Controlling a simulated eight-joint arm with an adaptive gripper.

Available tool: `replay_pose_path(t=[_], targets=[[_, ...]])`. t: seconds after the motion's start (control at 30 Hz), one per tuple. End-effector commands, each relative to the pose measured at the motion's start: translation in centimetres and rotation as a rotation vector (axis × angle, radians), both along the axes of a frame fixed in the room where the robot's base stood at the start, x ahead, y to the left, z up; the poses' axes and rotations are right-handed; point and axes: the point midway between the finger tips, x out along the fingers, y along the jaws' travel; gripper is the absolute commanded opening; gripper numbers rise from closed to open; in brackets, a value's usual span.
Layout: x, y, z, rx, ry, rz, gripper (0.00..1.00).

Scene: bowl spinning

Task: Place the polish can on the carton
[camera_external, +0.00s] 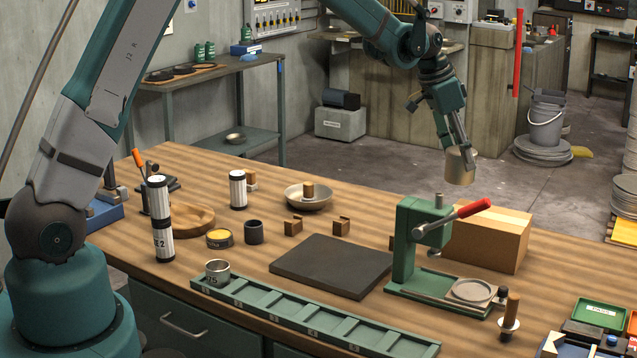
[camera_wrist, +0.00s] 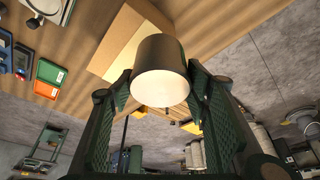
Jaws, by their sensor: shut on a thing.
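My gripper (camera_external: 461,149) is shut on a plain tan cylindrical can (camera_external: 460,170), which I take to be the polish can. It hangs slightly tilted, in the air, at the far right of the bench. The carton (camera_external: 487,241), a closed brown box, sits on the bench below and in front of the can in the external view. The can is clear of it. In the wrist view the can (camera_wrist: 160,72) is between both fingers, and the carton (camera_wrist: 122,42) shows behind it, partly hidden by it.
A green press with a red handle (camera_external: 420,240) stands just left of the carton. A dark mat (camera_external: 332,265), a bowl (camera_external: 308,203) and several tins and canisters are farther left.

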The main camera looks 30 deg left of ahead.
Motion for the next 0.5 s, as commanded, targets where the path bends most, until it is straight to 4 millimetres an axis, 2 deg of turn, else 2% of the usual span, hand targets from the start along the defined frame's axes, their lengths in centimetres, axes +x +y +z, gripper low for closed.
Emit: replay_pose_path(t=[0.03,0.1,0.23,0.4,0.5], targets=[[-0.3,-1.7,0.6,-0.001,-0.001,0.004,0.30],[-0.7,-3.5,1.3,-0.003,-0.001,0.018,0.30],[-1.2,-6.3,2.5,-0.006,-0.006,0.040,0.30],[-1.7,-8.6,3.4,-0.010,-0.008,0.058,0.30],[-1.9,-9.2,3.7,-0.011,-0.009,0.064,0.30]])
